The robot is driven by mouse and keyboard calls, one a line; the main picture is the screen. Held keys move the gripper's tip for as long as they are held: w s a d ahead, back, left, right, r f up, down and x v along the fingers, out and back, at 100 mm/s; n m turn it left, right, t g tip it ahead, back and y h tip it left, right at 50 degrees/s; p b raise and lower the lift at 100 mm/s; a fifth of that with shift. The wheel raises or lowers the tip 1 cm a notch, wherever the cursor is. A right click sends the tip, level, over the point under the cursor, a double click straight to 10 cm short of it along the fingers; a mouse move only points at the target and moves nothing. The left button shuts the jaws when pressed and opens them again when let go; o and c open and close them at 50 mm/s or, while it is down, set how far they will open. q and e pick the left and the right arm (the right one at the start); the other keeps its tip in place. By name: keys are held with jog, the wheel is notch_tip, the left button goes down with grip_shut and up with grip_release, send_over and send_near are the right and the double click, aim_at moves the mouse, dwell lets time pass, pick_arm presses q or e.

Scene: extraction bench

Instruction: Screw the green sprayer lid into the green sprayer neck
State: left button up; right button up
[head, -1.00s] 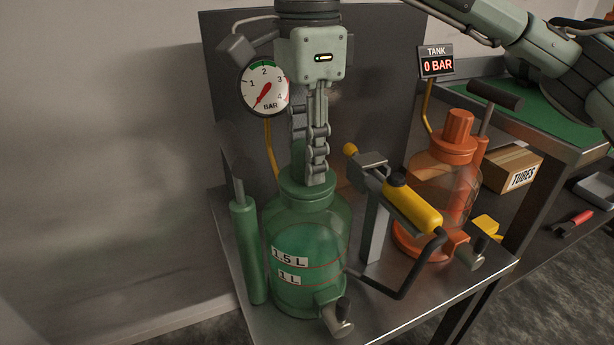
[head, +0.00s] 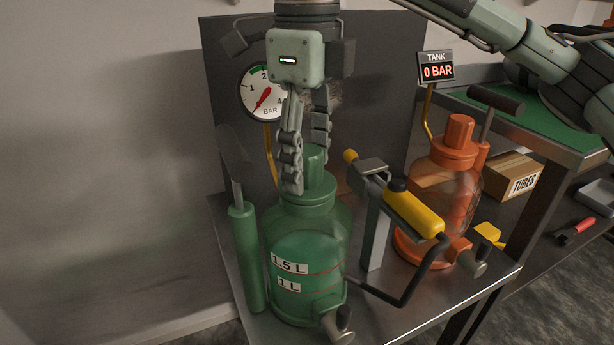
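The green sprayer (head: 315,245) stands upright on the bench, with volume labels on its front. The green lid (head: 315,164) sits upright at the sprayer's neck (head: 315,197); how deep its thread sits cannot be seen. My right gripper (head: 306,168) points straight down over the lid. One finger is at the lid's near left, the other behind its far right, partly hidden. The fingers look spread, standing around the lid, though contact on the far side is hidden. My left gripper is out of view.
A green pump cylinder (head: 246,255) stands left of the sprayer. A yellow-handled lance (head: 412,212) rests on a stand to the right. The orange sprayer (head: 440,195) is behind it. A gauge (head: 264,95) and tank display (head: 437,70) are at the back.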

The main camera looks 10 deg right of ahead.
jog(key=n, duration=0.6)
jog(key=shift+n, duration=0.3)
jog(key=n, duration=0.3)
jog(key=shift+n, duration=0.3)
jog(key=n, duration=1.2)
jog(key=shift+p, duration=0.4)
jog(key=n, duration=0.5)
jog(key=shift+c, duration=0.5)
